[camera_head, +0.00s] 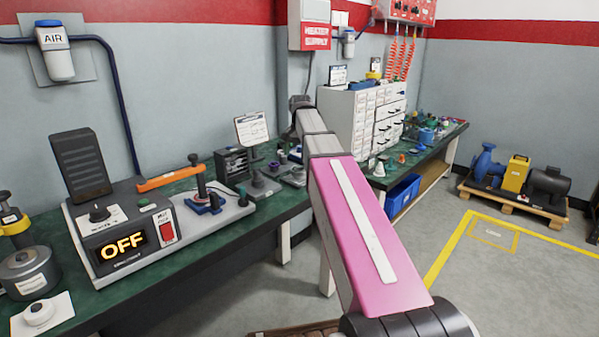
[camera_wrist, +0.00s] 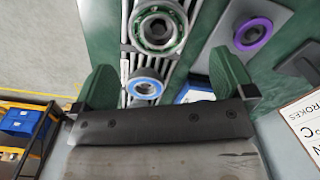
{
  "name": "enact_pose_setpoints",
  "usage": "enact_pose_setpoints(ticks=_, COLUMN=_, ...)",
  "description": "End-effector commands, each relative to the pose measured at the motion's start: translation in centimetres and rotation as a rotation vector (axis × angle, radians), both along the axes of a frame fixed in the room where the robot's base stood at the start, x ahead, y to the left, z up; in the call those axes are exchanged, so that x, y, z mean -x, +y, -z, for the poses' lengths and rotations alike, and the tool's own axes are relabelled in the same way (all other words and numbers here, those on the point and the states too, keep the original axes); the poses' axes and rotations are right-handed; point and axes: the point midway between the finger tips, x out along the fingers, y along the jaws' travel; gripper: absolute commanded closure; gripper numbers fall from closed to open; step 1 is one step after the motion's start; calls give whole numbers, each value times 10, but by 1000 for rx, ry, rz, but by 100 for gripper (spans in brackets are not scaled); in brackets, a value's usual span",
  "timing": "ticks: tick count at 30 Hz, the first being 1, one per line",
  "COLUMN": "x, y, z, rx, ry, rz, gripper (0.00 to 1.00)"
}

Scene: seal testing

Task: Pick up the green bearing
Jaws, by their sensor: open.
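The green bearing (camera_wrist: 160,46) is a metal ring with green between its rings. It lies at the top of the wrist view, partly cut off by the picture edge, on a pale slatted rack (camera_wrist: 128,48). My gripper (camera_wrist: 164,78) is open, its two green finger pads wide apart and empty. The green bearing lies beyond the fingertips, apart from them. A smaller blue-ringed bearing (camera_wrist: 145,96) lies on the rack in the gap between the fingers, nearer the palm. In the head view my arm reaches over the bench, and I cannot make out the green bearing there.
A purple-ringed bearing (camera_wrist: 266,27) lies on a grey plate right of the rack. A lettered card (camera_wrist: 303,118) stands at right. In the head view, a test unit reading OFF (camera_head: 123,244) is at left on the green bench, and white drawers (camera_head: 347,122) stand behind.

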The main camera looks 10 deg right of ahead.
Motion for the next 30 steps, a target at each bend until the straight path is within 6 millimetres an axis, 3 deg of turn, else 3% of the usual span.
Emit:
enact_pose_setpoints(ticks=8, x=1, y=0, z=18, rx=-1, ry=1, rz=0, gripper=0)
enact_pose_setpoints(ticks=18, x=2, y=1, z=57, rx=0, ry=0, rz=0, gripper=0)
enact_pose_setpoints(ticks=25, x=2, y=1, z=59, rx=0, ry=-1, rz=0, gripper=0)
enact_pose_setpoints(ticks=26, x=2, y=1, z=59, rx=1, ry=-1, rz=0, gripper=3)
enact_pose_setpoints(ticks=30, x=2, y=1, z=59, rx=1, ry=-1, rz=0, gripper=49)
